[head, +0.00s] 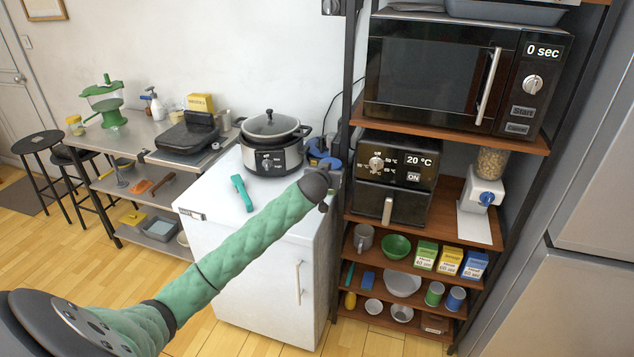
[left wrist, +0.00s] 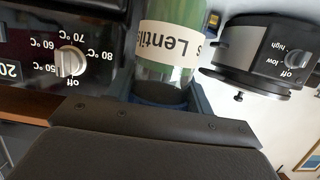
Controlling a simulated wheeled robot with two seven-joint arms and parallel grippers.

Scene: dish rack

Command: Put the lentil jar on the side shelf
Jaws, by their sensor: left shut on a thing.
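The lentil jar (left wrist: 165,73), clear glass with a white label reading "Lentils" and a green part, shows in the left wrist view, where the picture is upside down. My left gripper (head: 323,158), with blue fingers, is shut on the jar. In the head view it is at the back right of the white cabinet, between the cooker and the wooden shelf rack (head: 450,217). The jar cannot be made out clearly there, behind my wrist. My right gripper is not in view.
A slow cooker (head: 270,160) and a green-handled item (head: 242,193) sit on the white cabinet (head: 215,190). The rack holds a microwave (head: 430,70), an air fryer (head: 375,190), a dispenser (head: 482,192), bowls and boxes. A metal side table (head: 130,140) stands left.

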